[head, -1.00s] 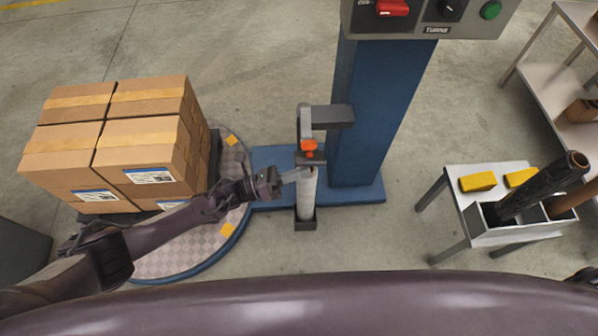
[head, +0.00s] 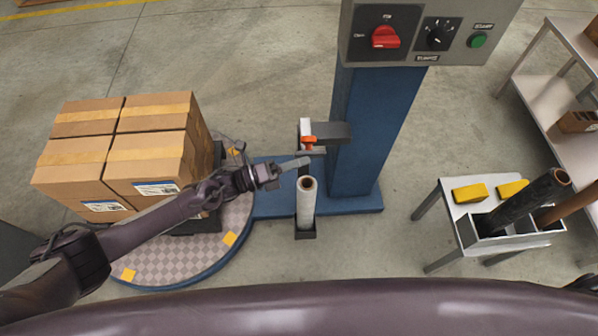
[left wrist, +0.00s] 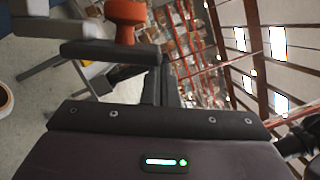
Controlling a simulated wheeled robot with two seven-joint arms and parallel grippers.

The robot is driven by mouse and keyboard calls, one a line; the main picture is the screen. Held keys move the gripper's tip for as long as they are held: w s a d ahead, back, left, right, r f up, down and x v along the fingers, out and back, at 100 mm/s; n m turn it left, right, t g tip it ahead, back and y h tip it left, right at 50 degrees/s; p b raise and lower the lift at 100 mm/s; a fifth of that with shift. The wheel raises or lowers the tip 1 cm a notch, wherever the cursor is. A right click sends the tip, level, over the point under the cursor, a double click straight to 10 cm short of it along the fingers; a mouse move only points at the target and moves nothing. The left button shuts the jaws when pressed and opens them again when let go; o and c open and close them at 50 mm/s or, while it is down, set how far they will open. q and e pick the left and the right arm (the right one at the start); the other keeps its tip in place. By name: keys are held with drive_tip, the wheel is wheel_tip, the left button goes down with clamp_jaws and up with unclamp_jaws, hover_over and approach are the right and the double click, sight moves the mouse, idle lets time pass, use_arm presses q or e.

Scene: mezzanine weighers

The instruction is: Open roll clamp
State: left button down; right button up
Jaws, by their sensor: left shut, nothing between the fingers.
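The roll clamp (head: 308,142) is an orange lever on a grey and dark arm that sticks out left from the blue column. Below it the white film roll (head: 306,208) stands upright on a small dark base, its top end and hollow core in plain view. My left gripper (head: 304,161) is shut and empty. Its tips are just below the orange lever and above the roll's top; I cannot tell if they touch the clamp. The orange lever also shows in the left wrist view (left wrist: 125,18).
A control panel (head: 400,52) with a red switch tops the blue column (head: 362,130). Stacked cartons (head: 152,152) stand on the round turntable (head: 165,262) at left. A small table (head: 470,208) at right holds yellow blocks and a tray with dark and brown rolls.

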use_arm(q)
drive_tip(key=w+r+n, duration=0.1)
drive_tip(key=r, duration=0.1)
drive_tip(key=w+r+n, duration=0.2)
drive_tip(key=shift+w+r+y, duration=0.2)
drive_tip(key=shift+r+y, duration=0.2)
drive_tip(key=w+r+n+b, duration=0.2)
drive_tip(key=w+r+b, duration=0.1)
drive_tip(key=w, duration=0.3)
drive_tip(key=shift+w+r+n+y, duration=0.3)
drive_tip(key=shift+r+n+y, duration=0.1)
drive_tip(key=shift+r, duration=0.45)
